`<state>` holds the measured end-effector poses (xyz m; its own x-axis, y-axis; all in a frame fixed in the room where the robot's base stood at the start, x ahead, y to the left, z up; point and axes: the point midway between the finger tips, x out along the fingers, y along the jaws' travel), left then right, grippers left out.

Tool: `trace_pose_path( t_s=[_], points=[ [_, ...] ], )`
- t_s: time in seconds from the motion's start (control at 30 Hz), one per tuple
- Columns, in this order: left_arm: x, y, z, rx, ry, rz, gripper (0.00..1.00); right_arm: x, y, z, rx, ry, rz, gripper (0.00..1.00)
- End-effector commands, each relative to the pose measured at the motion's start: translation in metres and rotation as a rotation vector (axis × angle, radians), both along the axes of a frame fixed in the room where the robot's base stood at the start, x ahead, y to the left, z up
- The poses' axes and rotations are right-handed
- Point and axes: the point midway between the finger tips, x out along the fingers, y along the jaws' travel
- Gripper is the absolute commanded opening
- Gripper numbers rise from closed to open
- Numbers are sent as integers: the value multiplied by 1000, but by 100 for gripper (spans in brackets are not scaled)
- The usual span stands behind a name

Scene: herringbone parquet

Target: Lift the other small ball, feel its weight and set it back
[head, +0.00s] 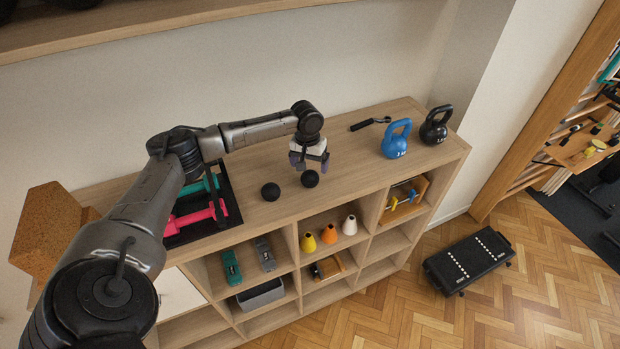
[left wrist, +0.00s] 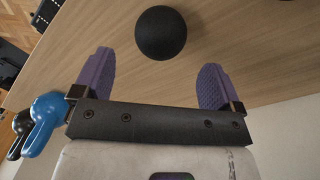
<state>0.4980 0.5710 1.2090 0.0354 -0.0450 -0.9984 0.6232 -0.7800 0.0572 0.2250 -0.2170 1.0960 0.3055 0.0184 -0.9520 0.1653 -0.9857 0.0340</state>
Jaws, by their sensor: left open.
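Two small black balls sit on top of the wooden shelf unit: the left ball (head: 270,191) and the right ball (head: 310,178), a short gap apart. My left gripper (head: 309,163) is open and empty, with its purple fingers just behind and above the right ball in the head view. In the left wrist view the gripper (left wrist: 157,62) has its fingers spread wide, and one ball (left wrist: 161,32) lies ahead of the gap between them, apart from both. A dark sliver at that view's top right edge is too cut off to tell. My right gripper is not in view.
Pink and green dumbbells (head: 196,215) lie left on a dark mat. The wall is close behind.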

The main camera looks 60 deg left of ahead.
Motion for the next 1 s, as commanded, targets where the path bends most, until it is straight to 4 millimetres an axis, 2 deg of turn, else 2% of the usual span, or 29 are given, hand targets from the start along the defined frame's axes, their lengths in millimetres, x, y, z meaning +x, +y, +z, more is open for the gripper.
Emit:
trace_pose_path(
  t_s=[0.17,0.5,0.83,1.0],
  points=[
    [-1,-1,-9,0,2,0,91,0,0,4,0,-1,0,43],
    [0,-5,-49,-1,1,-1,91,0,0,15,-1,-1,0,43],
    [0,-5,-54,0,0,-1,91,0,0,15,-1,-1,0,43],
    [0,-5,-54,0,0,-1,76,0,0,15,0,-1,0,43]
  ],
)
